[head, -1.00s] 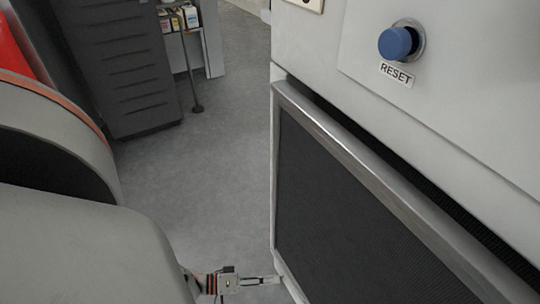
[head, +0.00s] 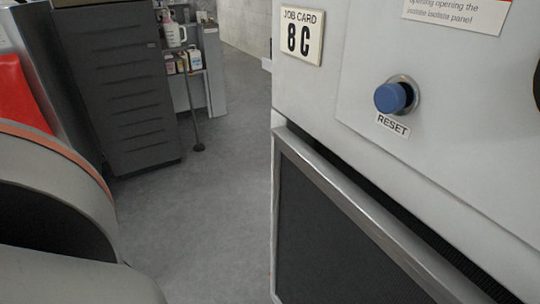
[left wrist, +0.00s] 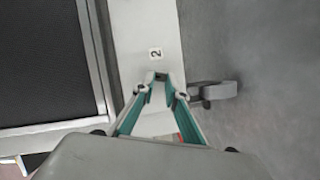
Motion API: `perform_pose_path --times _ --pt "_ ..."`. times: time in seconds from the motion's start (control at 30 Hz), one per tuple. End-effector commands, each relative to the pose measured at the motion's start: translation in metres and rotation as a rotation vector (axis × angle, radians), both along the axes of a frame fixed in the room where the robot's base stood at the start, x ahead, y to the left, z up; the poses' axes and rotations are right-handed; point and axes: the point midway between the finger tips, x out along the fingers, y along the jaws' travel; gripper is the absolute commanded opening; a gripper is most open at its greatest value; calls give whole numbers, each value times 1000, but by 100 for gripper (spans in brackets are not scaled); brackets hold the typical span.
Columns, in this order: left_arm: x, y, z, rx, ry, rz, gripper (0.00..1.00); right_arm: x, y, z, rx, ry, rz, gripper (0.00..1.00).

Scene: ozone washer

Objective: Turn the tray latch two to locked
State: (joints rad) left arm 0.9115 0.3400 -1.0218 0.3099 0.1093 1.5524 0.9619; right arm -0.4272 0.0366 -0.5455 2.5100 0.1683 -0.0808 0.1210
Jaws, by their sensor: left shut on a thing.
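My left gripper (left wrist: 160,92) shows in the left wrist view, its two teal-lined fingers converging on a small grey piece, tray latch two (left wrist: 161,76), just below a label "2" (left wrist: 155,53) on a pale panel strip (left wrist: 148,22). The fingers are shut on the latch and hide most of it, so its exact angle is hard to tell. In the head view the left gripper is out of frame. My right gripper is in neither view.
The metal-framed dark panel (head: 335,235) lies under a blue RESET button (head: 395,97) and a job card (head: 301,33). A dark drawer cabinet (head: 118,85) stands at the back left. Grey floor (head: 215,210) is clear between. A grey foot-like part (left wrist: 214,90) sits beside the strip.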

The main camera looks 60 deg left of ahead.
Motion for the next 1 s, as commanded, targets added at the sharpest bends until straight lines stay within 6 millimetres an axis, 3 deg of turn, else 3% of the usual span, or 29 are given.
perform_pose_path --times 0.03,0.07,0.1,0.13,0.57,1.0 --pt "0 0 0 0 0 0 0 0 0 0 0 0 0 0" --pt "0 0 0 0 0 0 18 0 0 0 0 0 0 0" --pt "0 0 0 0 0 0 28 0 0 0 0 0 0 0" --pt "0 0 0 0 0 0 29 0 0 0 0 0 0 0" --pt "-7 4 0 1 3 1 29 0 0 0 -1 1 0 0" --pt "-78 38 10 2 3 1 29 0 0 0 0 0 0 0"
